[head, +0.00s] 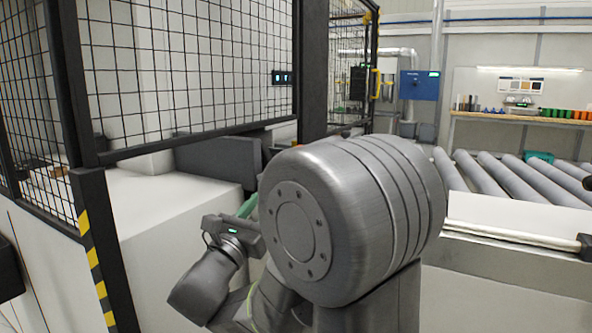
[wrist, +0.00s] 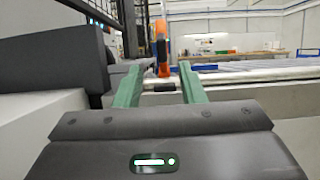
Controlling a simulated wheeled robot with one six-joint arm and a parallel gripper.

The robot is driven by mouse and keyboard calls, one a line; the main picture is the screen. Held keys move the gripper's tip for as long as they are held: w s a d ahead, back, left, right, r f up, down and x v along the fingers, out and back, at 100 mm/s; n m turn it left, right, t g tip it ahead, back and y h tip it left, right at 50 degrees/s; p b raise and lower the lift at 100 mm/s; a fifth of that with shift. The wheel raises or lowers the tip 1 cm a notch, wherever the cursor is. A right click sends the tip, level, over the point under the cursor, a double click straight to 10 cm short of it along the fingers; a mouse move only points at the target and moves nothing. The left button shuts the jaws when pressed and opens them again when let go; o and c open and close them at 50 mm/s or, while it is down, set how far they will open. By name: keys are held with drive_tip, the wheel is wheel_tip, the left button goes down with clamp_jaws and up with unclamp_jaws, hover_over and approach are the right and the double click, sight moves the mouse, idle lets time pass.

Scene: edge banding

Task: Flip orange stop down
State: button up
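In the wrist view the orange stop (wrist: 162,42) stands upright beyond my gripper, near a rail. The stop is past the fingertips and does not appear touched. In the head view my arm hides the stop and most of the fingers; a bit of a green finger (head: 248,206) shows.
A dark grey machine housing (wrist: 55,65) stands close at left in the wrist view. A wire mesh guard (head: 190,70) with dark posts is at left in the head view. A roller conveyor (head: 515,180) lies at right. A workbench (head: 520,118) stands at the back.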

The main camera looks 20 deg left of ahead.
drive_tip(key=b+x, duration=0.1)
drive_tip(key=x, duration=1.2)
drive_tip(key=shift+w+d+r, duration=0.1)
drive_tip(key=shift+w+d, duration=0.1)
drive_tip(key=shift+w, duration=0.05)
clamp_jaws()
